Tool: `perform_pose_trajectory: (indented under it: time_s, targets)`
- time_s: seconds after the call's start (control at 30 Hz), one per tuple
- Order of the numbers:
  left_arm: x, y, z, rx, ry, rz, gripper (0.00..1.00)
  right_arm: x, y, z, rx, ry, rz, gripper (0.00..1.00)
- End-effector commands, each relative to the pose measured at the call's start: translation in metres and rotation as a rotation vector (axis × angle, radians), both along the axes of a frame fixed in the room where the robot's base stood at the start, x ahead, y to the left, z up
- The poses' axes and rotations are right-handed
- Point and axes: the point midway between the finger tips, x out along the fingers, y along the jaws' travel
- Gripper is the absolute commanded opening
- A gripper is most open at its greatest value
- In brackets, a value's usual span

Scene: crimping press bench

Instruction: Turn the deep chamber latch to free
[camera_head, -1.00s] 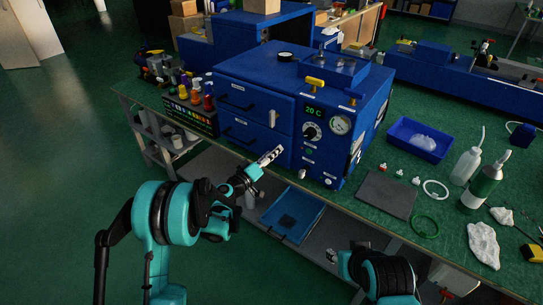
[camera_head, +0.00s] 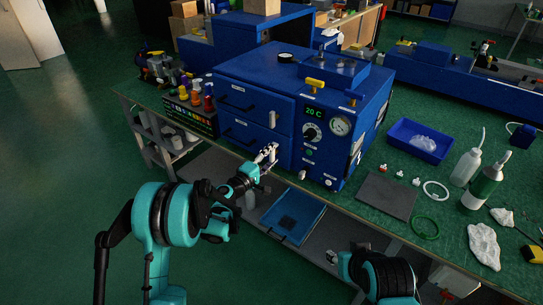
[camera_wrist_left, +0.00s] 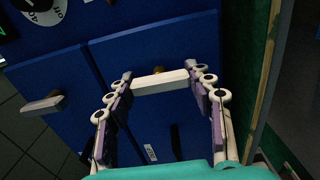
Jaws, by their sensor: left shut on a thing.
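The blue press cabinet (camera_head: 300,100) has two chamber doors on its front, one above the other. The lower door's pale latch (camera_wrist_left: 160,80) lies between the fingers of my left gripper (camera_wrist_left: 158,76) in the left wrist view, a finger at each end. In the head view my left gripper (camera_head: 270,153) is at the lower door and hides that latch. The gripper is shut on it. The upper door's latch (camera_head: 273,119) stands upright and free; it also shows in the left wrist view (camera_wrist_left: 42,102), roughly parallel to the held one. My right gripper (camera_head: 333,257) shows only partly, low and far from the cabinet.
Black handles (camera_head: 238,135) stick out of the doors. A rack of coloured-handled tools (camera_head: 190,115) stands left of the cabinet. A dark mat (camera_head: 386,195), a blue tray (camera_head: 400,130) and bottles (camera_head: 466,168) are on the right. A blue panel (camera_head: 292,217) lies on the shelf below.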

Motion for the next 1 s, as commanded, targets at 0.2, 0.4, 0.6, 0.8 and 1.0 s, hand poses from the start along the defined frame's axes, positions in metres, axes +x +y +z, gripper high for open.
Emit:
perform_pose_trajectory:
  time_s: [0.2, 0.4, 0.6, 0.8, 1.0]
  targets:
    - [0.0007, 0.0006, 0.0002, -0.022, 0.016, 0.002, 0.24, 0.0000, 0.0000, 0.0000, 0.000, 0.000, 0.000, 0.40]
    - [0.0007, 0.0006, 0.0002, -0.023, 0.017, 0.002, 0.24, 0.0000, 0.0000, 0.0000, 0.000, 0.000, 0.000, 0.40]
    - [0.0007, 0.0006, 0.0002, -0.023, 0.017, 0.002, 0.63, 0.0000, 0.0000, 0.0000, 0.000, 0.000, 0.000, 0.40]
    - [0.0004, 0.0003, 0.0000, -0.023, 0.016, 0.001, 0.74, 0.0000, 0.0000, 0.0000, 0.000, 0.000, 0.000, 0.40]
    - [-0.0017, 0.0020, 0.0000, -0.022, 0.016, 0.001, 0.74, 0.0000, 0.0000, 0.0000, 0.000, 0.000, 0.000, 0.40]
